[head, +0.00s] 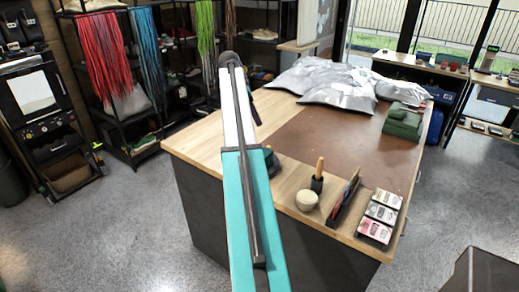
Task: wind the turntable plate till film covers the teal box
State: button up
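I cannot make out a turntable plate, film or a teal box in the head view. The long teal and white shape in the middle is my own arm, reaching up and away over the left part of the workbench (205,140). My gripper cannot be seen; the arm may hide it. Small dark shapes show just right of the arm, and I cannot tell what they are.
On the bench are silver bags (338,82), folded green cloths (403,122), a cream bowl (307,199), a brush in a dark holder (318,180) and a card rack (379,217). Racks with coloured laces (98,45) stand left. Grey floor (130,215) is open at left.

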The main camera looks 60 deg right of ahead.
aim_at(268, 147)
jog(key=shift+w+f+b, duration=0.3)
jog(key=shift+w+f, duration=0.1)
jog(key=shift+f, duration=0.25)
jog(key=shift+f, duration=0.1)
jog(key=shift+p+x, duration=1.95)
jog(key=shift+x, duration=4.9)
jog(key=shift+w, duration=0.1)
jog(key=shift+c, duration=0.2)
grip_shut()
